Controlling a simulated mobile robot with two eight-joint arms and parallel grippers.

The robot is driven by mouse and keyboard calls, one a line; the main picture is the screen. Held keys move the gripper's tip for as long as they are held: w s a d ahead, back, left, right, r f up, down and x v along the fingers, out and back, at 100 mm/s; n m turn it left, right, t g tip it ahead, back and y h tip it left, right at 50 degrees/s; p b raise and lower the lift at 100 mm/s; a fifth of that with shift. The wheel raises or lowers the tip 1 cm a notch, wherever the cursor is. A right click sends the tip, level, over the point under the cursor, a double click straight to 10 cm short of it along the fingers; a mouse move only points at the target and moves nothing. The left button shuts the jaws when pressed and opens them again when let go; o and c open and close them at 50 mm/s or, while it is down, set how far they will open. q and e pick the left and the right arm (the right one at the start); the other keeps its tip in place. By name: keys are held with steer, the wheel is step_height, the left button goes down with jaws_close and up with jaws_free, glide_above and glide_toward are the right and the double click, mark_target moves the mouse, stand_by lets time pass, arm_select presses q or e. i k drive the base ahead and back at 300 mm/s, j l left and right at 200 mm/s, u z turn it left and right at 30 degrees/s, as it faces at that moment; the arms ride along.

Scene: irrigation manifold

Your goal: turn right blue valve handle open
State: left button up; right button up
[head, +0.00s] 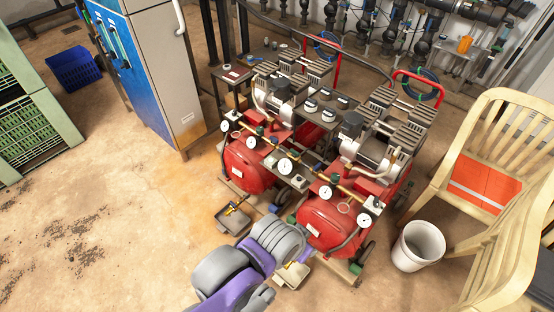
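I cannot make out a blue valve handle for certain in the head view. Dark pipework with several black valve bodies (388,42) runs along the back wall. Small blue details show among these pipes, too small to tell as handles. One of my arms, grey and purple, reaches in from the bottom centre, in front of the red compressors. I cannot tell which arm it is. No gripper fingertips show clearly, and I see nothing held.
Two red-tank compressors (322,226) stand in the middle, between me and the wall pipes. A blue cabinet (140,85) is at left. A white bucket (418,246) and a cream chair (505,105) are at right. The floor at left is mostly clear.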

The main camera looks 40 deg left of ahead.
mark_target(316, 168)
steer(key=i+u, duration=0.1)
steer(key=u, duration=0.3)
steer(key=i+l+u, duration=0.1)
steer(key=u, duration=0.3)
steer(key=l+u, duration=0.15)
steer(key=u, duration=0.25)
steer(key=i+l+u, duration=0.1)
steer(key=u, duration=0.35)
steer(key=i+l+u, duration=0.15)
steer(key=l+u, duration=0.4)
steer(key=u, duration=0.2)
steer(key=i+l, duration=0.05)
